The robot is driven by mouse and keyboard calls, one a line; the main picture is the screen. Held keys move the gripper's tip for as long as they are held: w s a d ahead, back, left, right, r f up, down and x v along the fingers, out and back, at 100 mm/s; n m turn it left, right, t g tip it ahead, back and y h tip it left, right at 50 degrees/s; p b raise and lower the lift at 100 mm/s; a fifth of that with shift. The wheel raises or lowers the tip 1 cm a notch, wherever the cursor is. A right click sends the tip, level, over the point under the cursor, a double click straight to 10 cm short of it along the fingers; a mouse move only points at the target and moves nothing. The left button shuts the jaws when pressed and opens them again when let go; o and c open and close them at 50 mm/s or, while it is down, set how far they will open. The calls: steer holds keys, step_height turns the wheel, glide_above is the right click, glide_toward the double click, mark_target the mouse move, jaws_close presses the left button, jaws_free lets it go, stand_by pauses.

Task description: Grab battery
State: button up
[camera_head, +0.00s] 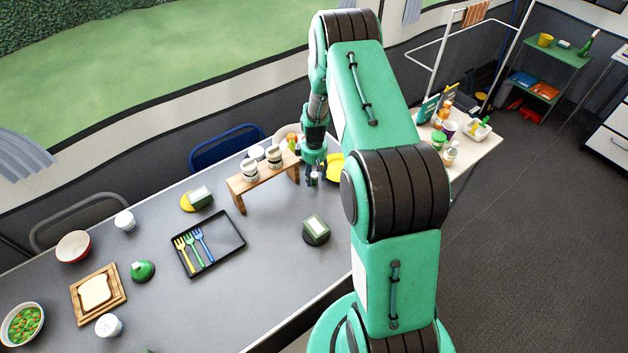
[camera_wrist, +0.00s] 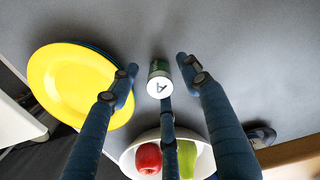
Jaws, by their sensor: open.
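The battery (camera_wrist: 159,82) is a small upright cylinder with a green body and a pale round top marked with a dark letter, seen in the wrist view. It stands on the grey table between the spread fingers of my gripper (camera_wrist: 156,70), which is open and has not closed on it. A visible gap separates the side fingers from it; whether the lower finger touches it I cannot tell. In the head view my gripper (camera_head: 315,172) points down at the table's far right part, and I cannot clearly make out the battery there.
A yellow plate (camera_wrist: 62,85) lies left of the battery in the wrist view. A white bowl (camera_wrist: 127,160) with a red fruit and a green one is below. A wooden stand (camera_head: 240,190) with jars is left of my gripper, and a green-and-white object (camera_head: 316,230) stands nearer the front edge.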

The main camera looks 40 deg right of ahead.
mark_target(314, 174)
steer(key=shift+f, duration=0.1)
stand_by(0.5)
jaws_close()
steer(key=shift+r+p, duration=0.6)
steer(key=shift+r, duration=4.45)
